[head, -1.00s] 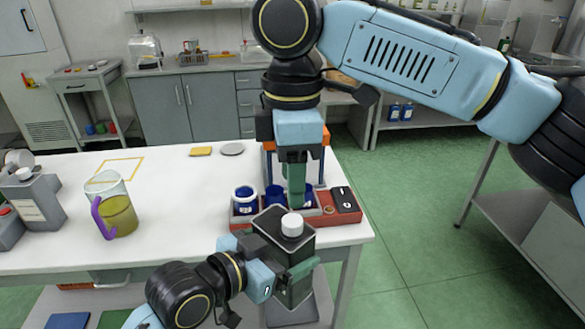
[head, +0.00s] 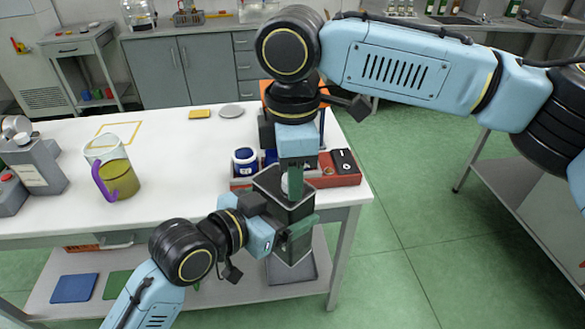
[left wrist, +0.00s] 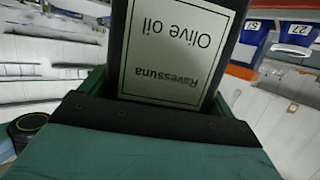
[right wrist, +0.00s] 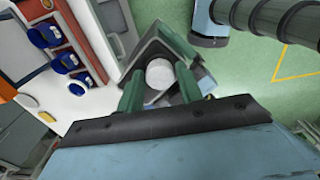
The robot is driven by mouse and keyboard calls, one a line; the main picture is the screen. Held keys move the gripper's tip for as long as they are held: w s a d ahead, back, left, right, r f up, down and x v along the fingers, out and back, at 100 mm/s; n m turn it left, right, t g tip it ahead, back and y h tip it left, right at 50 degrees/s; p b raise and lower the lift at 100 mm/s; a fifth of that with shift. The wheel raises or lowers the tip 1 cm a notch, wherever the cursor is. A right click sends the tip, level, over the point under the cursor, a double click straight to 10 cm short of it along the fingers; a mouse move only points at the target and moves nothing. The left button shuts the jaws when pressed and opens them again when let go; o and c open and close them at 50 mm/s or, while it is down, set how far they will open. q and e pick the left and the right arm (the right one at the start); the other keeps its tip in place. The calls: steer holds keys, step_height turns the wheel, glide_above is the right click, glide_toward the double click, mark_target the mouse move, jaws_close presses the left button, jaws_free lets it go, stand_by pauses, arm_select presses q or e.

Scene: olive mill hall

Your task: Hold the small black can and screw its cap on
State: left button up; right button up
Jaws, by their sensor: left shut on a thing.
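The black can (head: 292,243) is upright in front of the table's right edge, clear of the tabletop. My left gripper (head: 282,228) is shut on its sides. Its label, reading "Ravessuna Olive oil", shows upside down in the left wrist view (left wrist: 173,50). The white cap (right wrist: 160,74) is at the top of the can, and in the head view it is mostly hidden behind a finger. My right gripper (right wrist: 160,88) points down over the can, its green fingers apart, one on each side of the cap. Whether the cap is threaded cannot be told.
A pitcher of yellow-green oil (head: 118,180) and grey canisters (head: 38,168) stand at left. The table's middle is clear.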

steer(key=c, duration=0.7)
steer(key=o, duration=1.2)
steer(key=shift+c, duration=0.2)
steer(key=shift+r, duration=0.1)
step_height(320, 180, up, 12)
